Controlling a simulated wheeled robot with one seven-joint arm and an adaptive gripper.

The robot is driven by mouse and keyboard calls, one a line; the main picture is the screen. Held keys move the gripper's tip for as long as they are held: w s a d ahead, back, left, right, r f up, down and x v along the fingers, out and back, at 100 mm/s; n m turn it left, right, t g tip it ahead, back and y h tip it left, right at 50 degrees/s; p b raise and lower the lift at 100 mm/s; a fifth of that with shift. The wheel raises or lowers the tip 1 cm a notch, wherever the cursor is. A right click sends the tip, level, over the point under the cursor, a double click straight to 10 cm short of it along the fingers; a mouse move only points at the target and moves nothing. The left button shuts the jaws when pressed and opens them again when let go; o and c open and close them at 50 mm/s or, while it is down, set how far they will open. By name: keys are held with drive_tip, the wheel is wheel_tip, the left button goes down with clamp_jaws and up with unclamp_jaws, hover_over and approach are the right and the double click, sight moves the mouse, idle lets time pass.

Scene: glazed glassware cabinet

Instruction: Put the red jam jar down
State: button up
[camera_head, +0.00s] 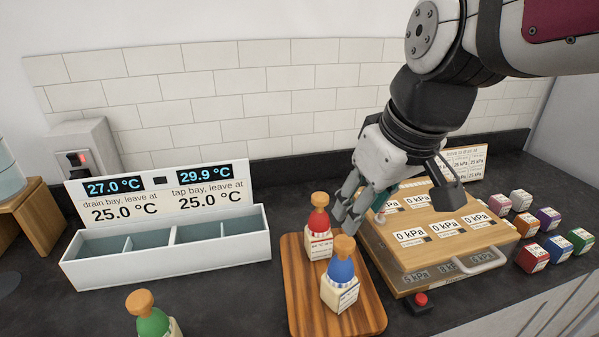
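I see nothing that is plainly a red jam jar. A bottle with a red neck and cork-coloured top (319,240) stands upright on the striped wooden board (297,312). A small red cube-like item with a pale label (530,257) sits on the counter at the right.
A blue-necked bottle (341,283) stands in front of the red-necked one. A green-necked bottle (152,320) is at the front left. A white divided tray (170,267) with temperature displays stands left. A red button (420,300) lies before the box. Dark counter between tray and board is clear.

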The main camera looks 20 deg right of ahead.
drive_tip(key=s+f+m+t, duration=0.1)
drive_tip(key=s+m, duration=0.2)
drive_tip(key=s, duration=0.4)
drive_tip(key=shift+d+f+h, duration=0.15)
drive_tip(key=shift+d+h, duration=0.15)
idle(0.8)
